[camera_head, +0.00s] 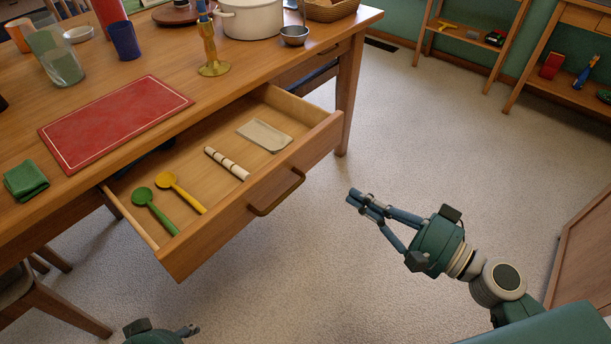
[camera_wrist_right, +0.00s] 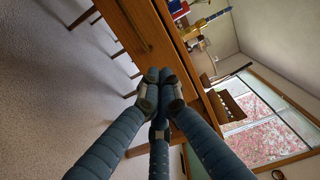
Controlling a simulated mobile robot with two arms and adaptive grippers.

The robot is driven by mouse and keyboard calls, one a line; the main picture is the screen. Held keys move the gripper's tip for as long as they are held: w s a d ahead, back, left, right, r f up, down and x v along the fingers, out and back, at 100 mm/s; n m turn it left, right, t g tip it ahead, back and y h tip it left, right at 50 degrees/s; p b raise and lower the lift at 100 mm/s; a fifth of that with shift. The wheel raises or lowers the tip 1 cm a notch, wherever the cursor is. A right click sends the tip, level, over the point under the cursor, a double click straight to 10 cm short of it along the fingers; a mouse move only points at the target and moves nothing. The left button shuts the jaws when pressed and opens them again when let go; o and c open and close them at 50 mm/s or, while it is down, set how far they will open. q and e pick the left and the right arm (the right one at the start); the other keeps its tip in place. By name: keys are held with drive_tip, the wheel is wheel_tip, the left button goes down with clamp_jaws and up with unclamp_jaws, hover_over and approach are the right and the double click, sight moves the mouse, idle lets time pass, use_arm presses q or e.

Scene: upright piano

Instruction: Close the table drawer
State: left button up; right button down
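The wooden table drawer (camera_head: 235,215) is pulled well out from the table (camera_head: 195,95). Its front carries a bar handle (camera_head: 276,195). Inside lie a green spoon (camera_head: 155,210), a yellow spoon (camera_head: 181,192), a white banded roll (camera_head: 227,163) and a pale flat tray (camera_head: 264,135). My right gripper (camera_head: 353,195) is to the right of the drawer front, apart from it, its fingers together and empty. In the right wrist view the fingertips (camera_wrist_right: 156,77) meet, with wooden furniture beyond. My left gripper (camera_head: 188,331) shows only partly at the bottom edge; its finger opening is unclear.
On the tabletop are a red mat (camera_head: 115,122), a green cloth (camera_head: 26,181), a brass candlestick (camera_head: 211,55) and a white pot (camera_head: 252,18). A chair (camera_head: 40,305) stands at lower left. Carpet around the right gripper is clear. Shelves (camera_head: 570,75) stand at the back right.

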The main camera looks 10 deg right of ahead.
drive_tip(key=x, duration=0.3)
drive_tip(key=p, duration=0.3)
approach(296, 160)
drive_tip(key=x, duration=0.6)
drive_tip(key=shift+w+d, duration=0.1)
use_arm(q)
drive_tip(key=shift+s+a+f+g+p, duration=0.15)
drive_tip(key=shift+f+g, duration=0.15)
drive_tip(key=shift+f, duration=0.55)
drive_tip(key=shift+s+d+f+g+p, duration=0.15)
drive_tip(key=shift+f+g, duration=0.15)
drive_tip(key=shift+f, duration=0.55)
use_arm(e)
drive_tip(key=shift+w+a, duration=0.35)
use_arm(q)
drive_tip(key=shift+a, duration=0.1)
use_arm(e)
drive_tip(key=shift+w+a, duration=0.1)
